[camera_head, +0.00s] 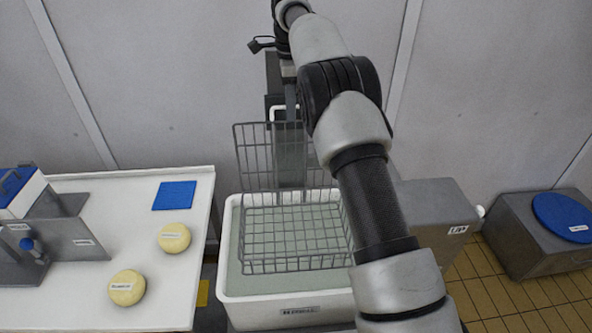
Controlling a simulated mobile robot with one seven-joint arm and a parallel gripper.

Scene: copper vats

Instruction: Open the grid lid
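A grey wire grid (295,235) hangs over a white rectangular tub (236,300) holding pale greenish liquid. A second wire panel (262,150) rises steeply behind it, up to a top edge well above the tub rim. I cannot tell for sure which of these is the lid or where a hinge sits. My arm crosses the right side of the tub and hides part of the wirework. The black end of my arm, with my gripper (263,44), is at the top, above and behind the upper wire edge. No contact with the wire shows. Its fingers are too small to read.
A grey post stands behind the tub. A white table (120,190) at left holds two yellow cheeses (174,238), a blue square (175,195) and a grey-and-blue device (60,235). Metal boxes stand at right, one with a blue round top (562,214). The wall is close behind.

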